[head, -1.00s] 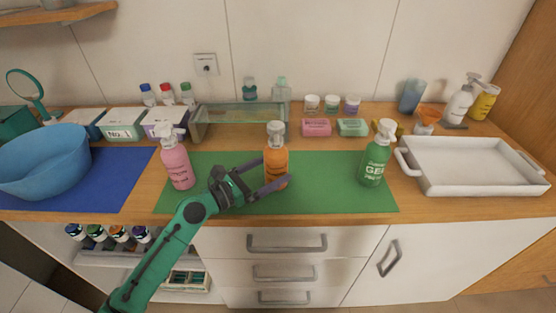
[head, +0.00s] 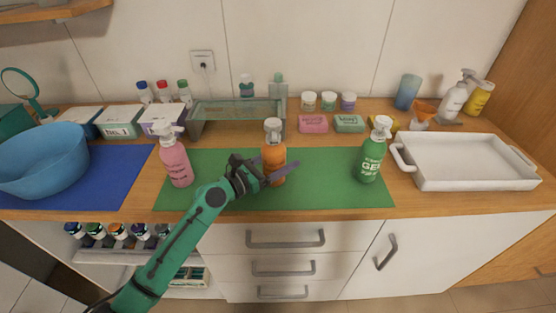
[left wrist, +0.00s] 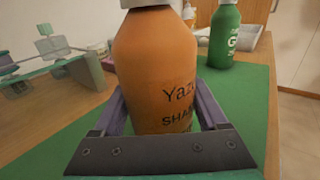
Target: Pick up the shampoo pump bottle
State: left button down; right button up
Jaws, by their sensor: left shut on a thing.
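The shampoo pump bottle (head: 273,151) is orange with a white pump head and stands upright on the green mat (head: 325,192). In the left wrist view the orange bottle (left wrist: 155,70) fills the middle, with dark lettering reading in part "SHAM". My left gripper (head: 273,170) is shut on the bottle's body, with one finger on each side of it; the fingers also show in the left wrist view (left wrist: 160,115). The bottle's base is partly hidden by the gripper. My right gripper is not in view.
A pink pump bottle (head: 174,160) stands left on the mat and a green "GEL" bottle (head: 372,155) stands right. A white tray (head: 465,183) lies at the right, a blue basin (head: 45,170) at the left. A glass shelf (head: 235,112) stands behind.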

aim_at(282, 140)
pick_arm(q)
notch_tip(282, 140, up, 10)
jog(key=p, duration=0.3)
jog(key=shift+r, duration=0.15)
notch_tip(282, 140, up, 10)
jog(key=shift+p, duration=0.3)
notch_tip(282, 140, down, 20)
jog(key=b, duration=0.7)
jog(key=shift+r+b, duration=0.15)
jog(key=shift+b, duration=0.25)
jog(key=shift+f, duration=0.3)
